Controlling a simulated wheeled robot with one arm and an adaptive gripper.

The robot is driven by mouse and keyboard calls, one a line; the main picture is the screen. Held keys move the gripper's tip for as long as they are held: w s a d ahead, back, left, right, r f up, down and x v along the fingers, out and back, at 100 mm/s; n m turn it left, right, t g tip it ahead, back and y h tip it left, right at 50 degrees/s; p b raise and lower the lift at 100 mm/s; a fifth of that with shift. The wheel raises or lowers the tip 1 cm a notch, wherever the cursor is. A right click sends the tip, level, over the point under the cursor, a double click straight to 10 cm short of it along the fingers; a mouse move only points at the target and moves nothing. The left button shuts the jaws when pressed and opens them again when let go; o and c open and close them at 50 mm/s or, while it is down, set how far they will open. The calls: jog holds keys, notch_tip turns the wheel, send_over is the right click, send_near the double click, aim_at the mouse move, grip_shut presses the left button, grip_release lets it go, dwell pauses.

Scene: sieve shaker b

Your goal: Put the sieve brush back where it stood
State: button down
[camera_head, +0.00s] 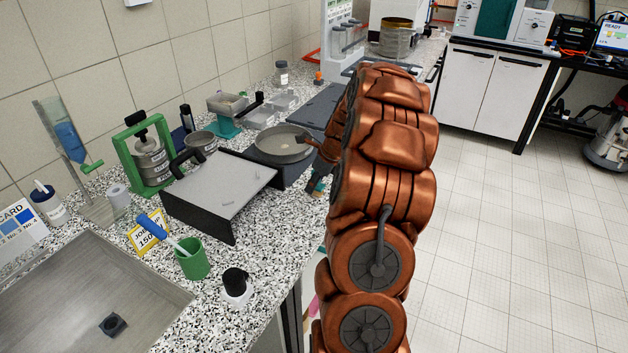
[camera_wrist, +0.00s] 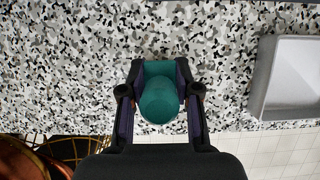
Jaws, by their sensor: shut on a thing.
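My gripper (camera_wrist: 160,112) is shut on a teal, round-ended thing, which I take to be the sieve brush (camera_wrist: 158,98). Its bristles cannot be made out. In the wrist view it is over the speckled counter, close to the counter's front edge. In the head view my arm hides most of the gripper, and a bit of teal (camera_head: 318,187) shows beside it at the counter edge. Whether the brush touches the counter cannot be told. A green cup (camera_head: 193,261) with a blue-handled tool (camera_head: 160,232) stands near the sink.
A round pan (camera_head: 284,145) and a grey-topped black stand (camera_head: 218,184) are left of my gripper. A black-capped jar (camera_head: 236,287) stands near the front edge. The wrist view shows a white tray (camera_wrist: 262,85) at right. The sink (camera_head: 62,300) is at lower left.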

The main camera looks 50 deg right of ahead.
jog(key=shift+f, duration=0.1)
jog(key=c, duration=0.8)
grip_release()
jog(key=b+v, duration=0.3)
jog(key=v, duration=0.9)
jog(key=s+a+n+g, duration=0.2)
jog(key=a+n, duration=0.6)
jog(key=a, duration=0.5)
jog(key=s+a+n+g, duration=0.1)
jog(key=s+a+n, duration=0.2)
jog(key=a+n, duration=0.7)
jog(key=s+a+f+n+g, duration=0.1)
jog(key=s+a+n, duration=0.4)
jog(key=s, duration=0.2)
jog(key=s+a+f+n+g+h, duration=0.1)
jog(key=s+a+n, duration=0.3)
jog(key=s, duration=0.3)
jog(key=s+a+f+n+g, duration=0.1)
jog(key=s+a+f+n, duration=0.1)
jog(key=s+a+n, duration=0.3)
jog(key=shift+s+a+n, duration=0.3)
jog(key=shift+s+a, duration=0.65)
jog(key=shift+s, duration=0.05)
